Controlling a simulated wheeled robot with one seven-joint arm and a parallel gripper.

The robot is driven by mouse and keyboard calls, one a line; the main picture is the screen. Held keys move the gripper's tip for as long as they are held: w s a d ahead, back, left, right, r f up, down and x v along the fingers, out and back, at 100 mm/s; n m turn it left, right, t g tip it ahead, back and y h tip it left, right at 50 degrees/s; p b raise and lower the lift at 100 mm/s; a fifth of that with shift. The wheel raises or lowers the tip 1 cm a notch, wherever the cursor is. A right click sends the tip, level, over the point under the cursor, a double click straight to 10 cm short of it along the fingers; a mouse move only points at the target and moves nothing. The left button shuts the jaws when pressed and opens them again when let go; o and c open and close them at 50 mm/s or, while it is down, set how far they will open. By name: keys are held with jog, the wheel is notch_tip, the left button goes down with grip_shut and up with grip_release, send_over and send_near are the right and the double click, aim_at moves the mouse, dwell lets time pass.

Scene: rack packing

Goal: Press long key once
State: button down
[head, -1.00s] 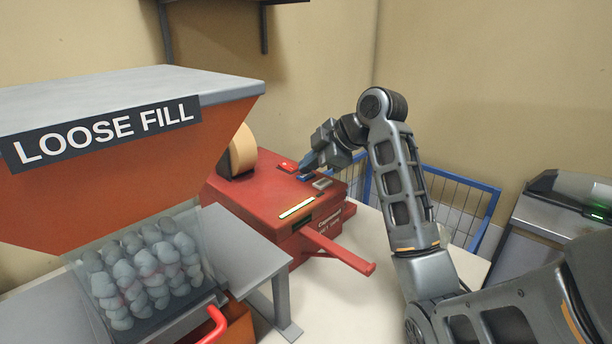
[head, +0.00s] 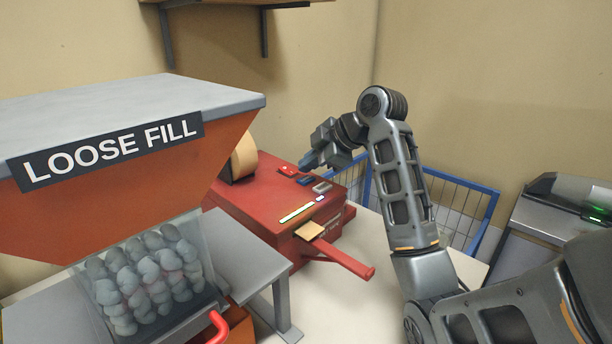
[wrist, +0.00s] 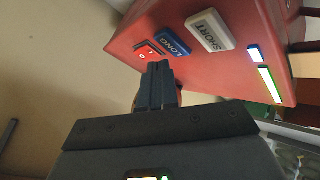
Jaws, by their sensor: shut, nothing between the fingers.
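The red dispenser (head: 262,193) stands on the table. Its blue key marked LONG (wrist: 172,42) sits on top, between a red rocker switch (wrist: 150,51) and a pale grey key marked SHORT (wrist: 209,30). My gripper (head: 311,161) is above the keys, apart from the blue one. In the wrist view my gripper's fingers (wrist: 158,68) are together and empty, just short of the keys. A brown strip (head: 310,230) sticks out of the dispenser's front slot.
A lit bar (head: 297,211) and a small light (head: 320,198) glow on the dispenser. A red lever (head: 343,259) juts from its front. The LOOSE FILL hopper (head: 110,145) stands at left. A blue wire basket (head: 455,205) is behind my arm.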

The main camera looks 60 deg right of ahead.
aim_at(309, 180)
jog(key=shift+r, duration=0.1)
notch_tip(309, 180, up, 5)
jog(key=p, duration=0.4)
dwell(0.3)
dwell(0.9)
